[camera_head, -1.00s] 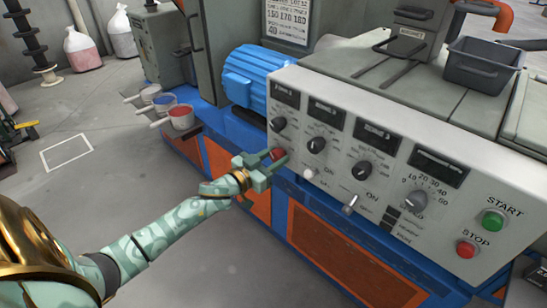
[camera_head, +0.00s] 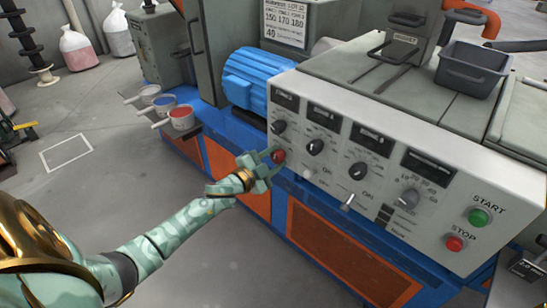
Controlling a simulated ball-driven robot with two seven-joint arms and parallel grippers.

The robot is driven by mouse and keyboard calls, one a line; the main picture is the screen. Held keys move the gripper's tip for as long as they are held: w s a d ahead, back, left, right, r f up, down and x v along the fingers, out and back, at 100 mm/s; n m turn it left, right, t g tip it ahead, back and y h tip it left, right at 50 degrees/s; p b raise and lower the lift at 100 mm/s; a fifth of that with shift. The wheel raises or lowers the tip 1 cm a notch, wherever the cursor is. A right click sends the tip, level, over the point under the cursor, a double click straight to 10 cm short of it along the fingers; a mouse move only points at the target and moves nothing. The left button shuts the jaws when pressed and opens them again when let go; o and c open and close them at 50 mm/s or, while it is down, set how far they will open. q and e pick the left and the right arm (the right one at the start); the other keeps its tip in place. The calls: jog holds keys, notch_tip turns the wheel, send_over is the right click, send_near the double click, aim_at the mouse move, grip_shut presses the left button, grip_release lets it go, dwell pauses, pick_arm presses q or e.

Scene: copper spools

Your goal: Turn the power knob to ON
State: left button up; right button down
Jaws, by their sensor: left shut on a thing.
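The control panel (camera_head: 325,176) is pale grey, with dark displays, black knobs and small labels. A red knob (camera_head: 278,156) sits at its left end. My left gripper (camera_head: 273,162) is at this red knob, its fingers shut around the knob's edges, with the red face showing between them. A silver lever switch (camera_head: 347,201) sits lower on the panel, near an ON label (camera_head: 368,195). Which control is the power knob cannot be read clearly from the lettering. My right gripper is out of view.
A green START button (camera_head: 479,217) and a red STOP button (camera_head: 454,243) are at the panel's right end. A blue motor (camera_head: 248,76) stands behind the panel. A dark bin (camera_head: 472,69) sits on top of the machine. The floor at left is mostly clear.

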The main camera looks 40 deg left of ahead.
pick_arm(q)
jog(key=m, duration=0.5)
jog(key=shift+f, duration=0.15)
jog(key=shift+m, duration=1)
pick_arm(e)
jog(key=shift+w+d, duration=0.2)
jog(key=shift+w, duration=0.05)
pick_arm(q)
jog(key=shift+m+y, duration=0.3)
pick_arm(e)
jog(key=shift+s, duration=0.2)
pick_arm(q)
jog(key=o, duration=1)
jog(key=shift+s, duration=0.1)
jog(key=s+p, duration=0.1)
jog(key=s, duration=0.4)
jog(key=s+p, duration=0.1)
jog(key=s, duration=0.4)
jog(key=s+a+p, duration=0.1)
jog(key=s+p, duration=0.1)
jog(key=s, duration=0.4)
jog(key=shift+s+a+r, duration=0.1)
jog(key=shift+r, duration=0.25)
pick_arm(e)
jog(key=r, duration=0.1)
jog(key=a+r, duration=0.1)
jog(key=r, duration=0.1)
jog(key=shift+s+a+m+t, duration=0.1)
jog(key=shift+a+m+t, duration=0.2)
